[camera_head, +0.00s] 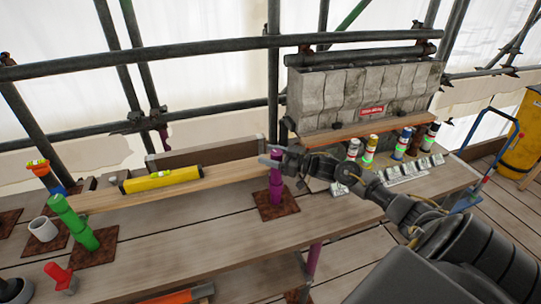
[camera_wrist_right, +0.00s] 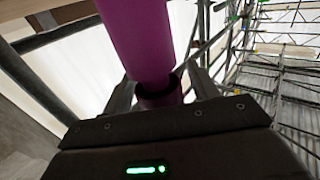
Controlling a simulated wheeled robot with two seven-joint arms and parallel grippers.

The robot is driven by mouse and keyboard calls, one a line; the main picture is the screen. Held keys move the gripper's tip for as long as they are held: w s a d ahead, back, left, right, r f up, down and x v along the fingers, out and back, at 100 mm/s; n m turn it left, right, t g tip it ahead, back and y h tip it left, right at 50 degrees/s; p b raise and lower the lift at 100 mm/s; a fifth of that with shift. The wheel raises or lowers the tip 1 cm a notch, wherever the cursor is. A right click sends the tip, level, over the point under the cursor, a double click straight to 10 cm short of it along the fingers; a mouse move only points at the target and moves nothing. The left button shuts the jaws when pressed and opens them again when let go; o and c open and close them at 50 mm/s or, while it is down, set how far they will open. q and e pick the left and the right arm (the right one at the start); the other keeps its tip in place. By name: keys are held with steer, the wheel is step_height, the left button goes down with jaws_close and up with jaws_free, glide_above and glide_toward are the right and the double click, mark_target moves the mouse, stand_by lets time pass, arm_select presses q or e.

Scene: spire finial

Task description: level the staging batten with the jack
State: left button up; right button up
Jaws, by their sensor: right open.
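The staging batten (camera_head: 222,174) is a long wooden board. It runs from a green jack (camera_head: 75,221) at the left to a purple jack (camera_head: 276,187) at the right, each on a rusty plate. A yellow spirit level (camera_head: 162,179) lies on the batten; its bubble is too small to read. My right gripper (camera_head: 272,158) is at the upper part of the purple jack. In the right wrist view the purple jack (camera_wrist_right: 147,40) stands between the open fingers (camera_wrist_right: 162,86), with a darker collar low between them. Contact cannot be told. My left gripper is out of view.
Several spray cans (camera_head: 369,150) and small blocks are at the right. A grey cup (camera_head: 43,229) and a red-handled item (camera_head: 60,278) are at the left. Scaffold tubes (camera_head: 200,48) cross behind. The front middle planks are clear.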

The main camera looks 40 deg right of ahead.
steer(key=c, duration=1)
steer(key=shift+r+m+h+p, duration=0.15)
steer(key=shift+m+h+p, duration=0.15)
steer(key=shift+p, duration=0.25)
steer(key=m+t+h+p, duration=0.1)
steer(key=h, duration=0.1)
steer(key=m+h+p, duration=0.1)
steer(key=h+p, duration=0.1)
steer(key=shift+d+m+t+p, duration=0.2)
steer(key=shift+m+t+p, duration=0.1)
steer(key=shift+t, duration=0.1)
steer(key=m+h+p, duration=0.1)
steer(key=m+h, duration=0.1)
steer(key=h, duration=0.1)
steer(key=shift+w+d+h, duration=0.1)
steer(key=shift+d+h, duration=0.05)
steer(key=shift+h, duration=0.15)
steer(key=shift+d+m+h+p, duration=0.25)
steer(key=shift+m+h+p, duration=0.4)
steer(key=shift+m+h, duration=0.8)
steer(key=shift+h, duration=0.45)
